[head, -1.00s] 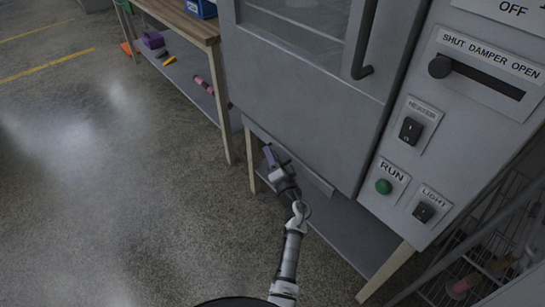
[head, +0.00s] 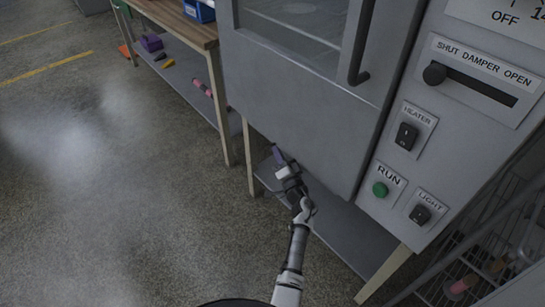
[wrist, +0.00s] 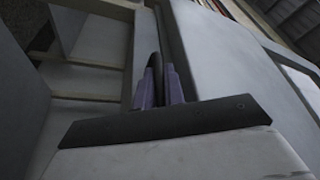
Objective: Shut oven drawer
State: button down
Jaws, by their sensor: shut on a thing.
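The grey oven (head: 290,130) stands in the middle and right of the head view, its door closed above my gripper. My gripper (head: 278,155) is low at the oven's bottom edge, with purple fingers pointing up and away. In the wrist view the fingers (wrist: 157,88) are close together around a dark rounded piece (wrist: 155,65) that looks like a handle. The oven's bottom edge hides the drawer front in the head view. I cannot tell from these views whether the drawer is fully shut.
A wooden workbench (head: 178,22) with a blue bin (head: 200,11) stands left of the oven. A grey lower shelf (head: 345,228) lies beneath the oven, beside my arm. A wire rack (head: 470,255) is at the lower right. The floor on the left is clear.

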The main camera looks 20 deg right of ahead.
jog(key=shift+w+d+r, duration=0.1)
jog(key=shift+w+d, duration=0.05)
jog(key=shift+d, duration=0.4)
jog(key=c, duration=1.5)
grip_release()
jog(key=p+v, duration=0.2)
jog(key=v, duration=1.1)
jog(key=shift+s, duration=0.4)
